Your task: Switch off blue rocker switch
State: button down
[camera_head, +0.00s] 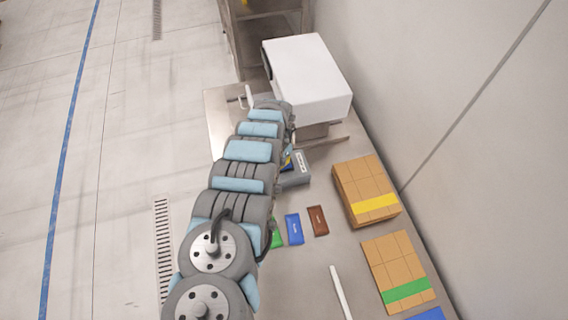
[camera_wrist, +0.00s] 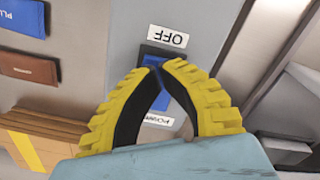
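The blue rocker switch (camera_wrist: 162,101) is set in a grey panel in the wrist view, partly hidden by my fingers. A white label reading OFF (camera_wrist: 167,36), upside down in this view, lies above it, and a partly covered label (camera_wrist: 158,120) lies below it. My gripper (camera_wrist: 160,68) has yellow fingers with black pads, tips together over the switch end nearest the OFF label. Whether the tips touch it I cannot tell. In the head view a grey box (camera_head: 297,174) shows beside my arm, which mostly hides the gripper.
Blue (camera_head: 294,229) and brown (camera_head: 318,221) packets lie on the grey table (camera_head: 300,268). Cardboard boxes (camera_head: 362,184) stand at the right, near the wall. A white machine (camera_head: 308,75) stands at the table's far end. The floor at left is clear.

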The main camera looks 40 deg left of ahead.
jog(key=shift+r+p, duration=2.4)
jog(key=shift+r, duration=0.95)
